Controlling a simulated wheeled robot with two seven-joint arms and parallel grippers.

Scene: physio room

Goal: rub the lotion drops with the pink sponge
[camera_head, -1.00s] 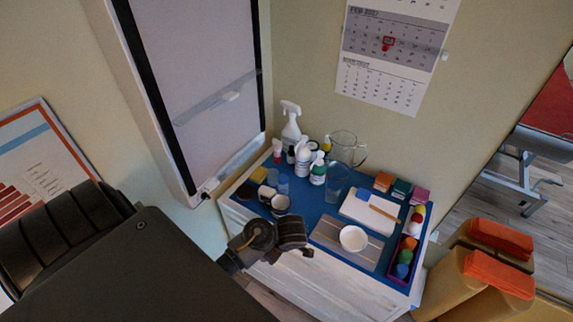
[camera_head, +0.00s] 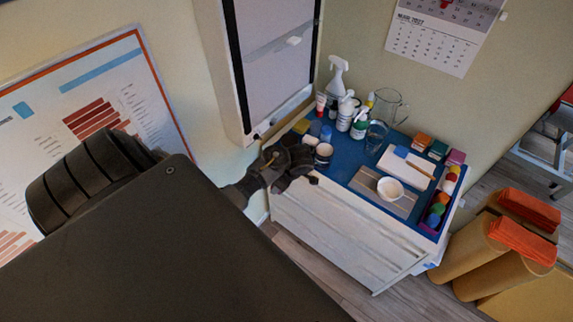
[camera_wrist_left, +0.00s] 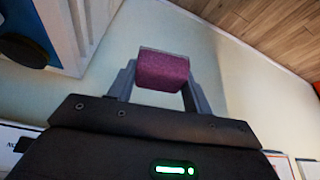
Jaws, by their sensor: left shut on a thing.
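A magenta-pink sponge (camera_wrist_left: 162,70) sits between the two fingers of my left gripper (camera_wrist_left: 161,75) in the left wrist view. The gripper is shut on it. In the head view my left gripper (camera_head: 287,166) is at the left front corner of the blue-topped cabinet (camera_head: 345,178), covering part of that corner. The sponge cannot be made out there. No lotion drops can be made out in either view. My right gripper is not in view.
A white cup (camera_head: 323,154) stands close beside the left gripper. Bottles (camera_head: 345,112) and a glass jug (camera_head: 389,106) stand at the back. A white bowl (camera_head: 390,188) sits on a grey mat (camera_head: 368,185). A wall cabinet (camera_head: 270,60) is behind the gripper.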

